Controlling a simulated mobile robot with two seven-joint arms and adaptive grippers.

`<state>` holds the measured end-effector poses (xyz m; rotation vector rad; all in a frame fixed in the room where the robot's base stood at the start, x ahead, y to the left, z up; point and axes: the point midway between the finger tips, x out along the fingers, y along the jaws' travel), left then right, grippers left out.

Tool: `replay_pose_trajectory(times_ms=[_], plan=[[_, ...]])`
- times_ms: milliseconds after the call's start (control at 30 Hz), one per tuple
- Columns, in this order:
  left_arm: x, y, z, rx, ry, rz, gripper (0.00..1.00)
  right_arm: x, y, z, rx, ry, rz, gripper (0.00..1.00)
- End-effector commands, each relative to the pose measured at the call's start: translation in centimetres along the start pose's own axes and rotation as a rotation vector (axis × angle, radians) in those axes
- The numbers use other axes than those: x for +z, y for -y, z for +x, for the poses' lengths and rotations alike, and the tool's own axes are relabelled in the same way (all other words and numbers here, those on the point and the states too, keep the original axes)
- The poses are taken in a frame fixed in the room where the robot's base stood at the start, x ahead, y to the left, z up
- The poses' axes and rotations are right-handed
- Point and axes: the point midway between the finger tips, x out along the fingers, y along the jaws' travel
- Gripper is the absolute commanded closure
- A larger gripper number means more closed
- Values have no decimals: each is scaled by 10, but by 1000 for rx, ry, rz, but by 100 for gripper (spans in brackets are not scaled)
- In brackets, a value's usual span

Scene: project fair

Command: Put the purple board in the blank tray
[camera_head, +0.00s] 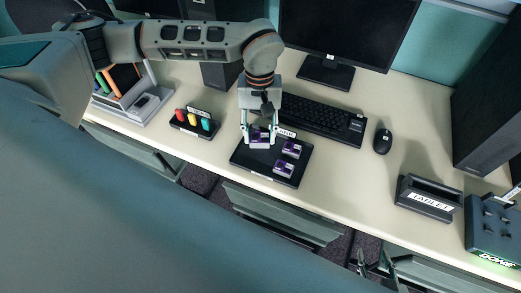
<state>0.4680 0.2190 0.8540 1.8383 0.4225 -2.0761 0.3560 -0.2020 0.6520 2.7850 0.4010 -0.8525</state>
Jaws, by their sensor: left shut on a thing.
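A black tray (241,159) lies on the desk, its label partly hidden behind my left gripper, so I cannot read it in full. Two purple boards, one at the middle right (291,149) and one near the front (284,168), lie on it. My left gripper (259,140) points down over the tray's back left part, its fingers shut on another purple board (260,144). I cannot tell whether this board touches the tray. My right gripper (379,268) is low in front of the desk, its fingers apart and empty.
A keyboard (318,120) lies right behind the tray, with a mouse (383,141) to its right. A holder with coloured pieces (195,124) stands left. A TABLET stand (429,198) and a DONE box (492,233) are at right. Desk between tray and stand is clear.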

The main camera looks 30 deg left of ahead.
Motion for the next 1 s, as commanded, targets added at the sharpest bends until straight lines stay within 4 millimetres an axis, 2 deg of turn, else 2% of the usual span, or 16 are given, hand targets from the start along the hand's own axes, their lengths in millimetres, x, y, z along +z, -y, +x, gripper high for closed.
replay_pose_trajectory(times_ms=[33, 133, 433, 667, 1000], plan=[[0, 0, 12, -1, 5, 0, 82, -2, -1, 1, 1, -3, -1, 60], [-2, 0, 30, -1, 3, 0, 82, -4, -2, 2, 2, -8, -1, 60], [-6, 0, 51, 0, 2, 1, 82, -8, -2, 1, 3, -15, -1, 60], [-9, 0, 83, -1, 2, 0, 82, -7, -2, 2, 3, -14, -1, 60], [-11, 0, 87, 0, -1, 1, 82, -4, -2, 2, 3, -10, -1, 60]])
